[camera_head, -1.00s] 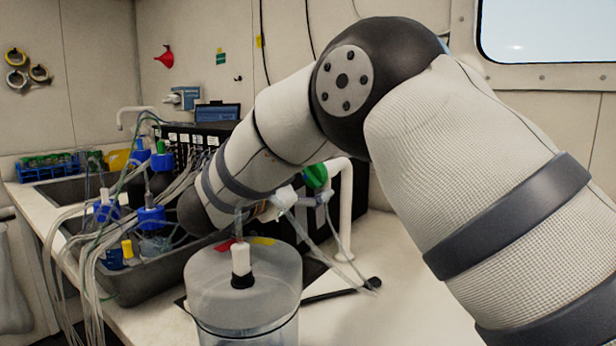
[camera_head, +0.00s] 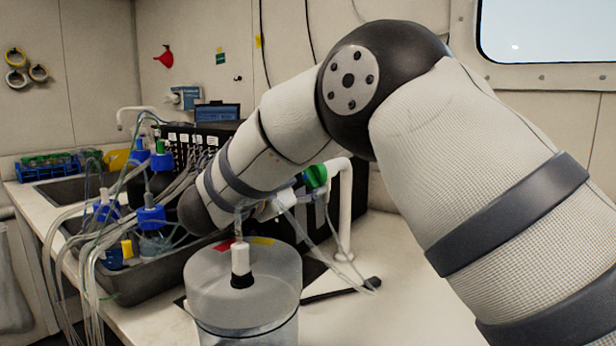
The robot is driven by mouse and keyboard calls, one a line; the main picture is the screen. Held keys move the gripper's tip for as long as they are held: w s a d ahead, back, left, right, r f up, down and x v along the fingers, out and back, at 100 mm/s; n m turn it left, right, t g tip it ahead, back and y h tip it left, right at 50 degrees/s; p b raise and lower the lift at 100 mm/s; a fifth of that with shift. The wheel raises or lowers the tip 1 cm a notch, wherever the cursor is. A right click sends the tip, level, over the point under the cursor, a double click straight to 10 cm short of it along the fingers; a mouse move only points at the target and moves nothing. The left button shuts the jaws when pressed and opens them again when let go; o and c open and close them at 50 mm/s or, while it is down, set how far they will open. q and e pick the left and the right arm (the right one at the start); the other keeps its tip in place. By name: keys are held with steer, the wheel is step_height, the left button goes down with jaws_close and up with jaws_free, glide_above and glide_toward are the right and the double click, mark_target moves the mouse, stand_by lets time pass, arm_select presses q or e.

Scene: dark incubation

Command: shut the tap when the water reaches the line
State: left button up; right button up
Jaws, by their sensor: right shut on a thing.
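A clear round vessel (camera_head: 215,285) stands on the bench in front, with a white and black fitting (camera_head: 241,265) in its top. A water surface seems to show low in it near the picture's bottom edge; no fill line can be made out. The tap, with a green knob (camera_head: 316,176), is behind and right of the vessel, beside a white upright pipe. My right arm reaches across from the right. My right gripper (camera_head: 278,203) is at the tap, shut on it; its fingers are mostly hidden behind my wrist. My left gripper is not in view.
A grey tray (camera_head: 135,278) with blue-capped bottles (camera_head: 152,219) and many loose tubes lies to the left. A black rack (camera_head: 215,130) stands behind my forearm. A dark rod (camera_head: 345,290) lies right of the vessel. The bench front right (camera_head: 385,320) is clear.

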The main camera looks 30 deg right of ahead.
steer(key=m, duration=0.4)
steer(key=shift+m, duration=1.9)
steer(key=o, duration=1.2)
steer(key=shift+c, duration=0.2)
steer(key=v, duration=1.2)
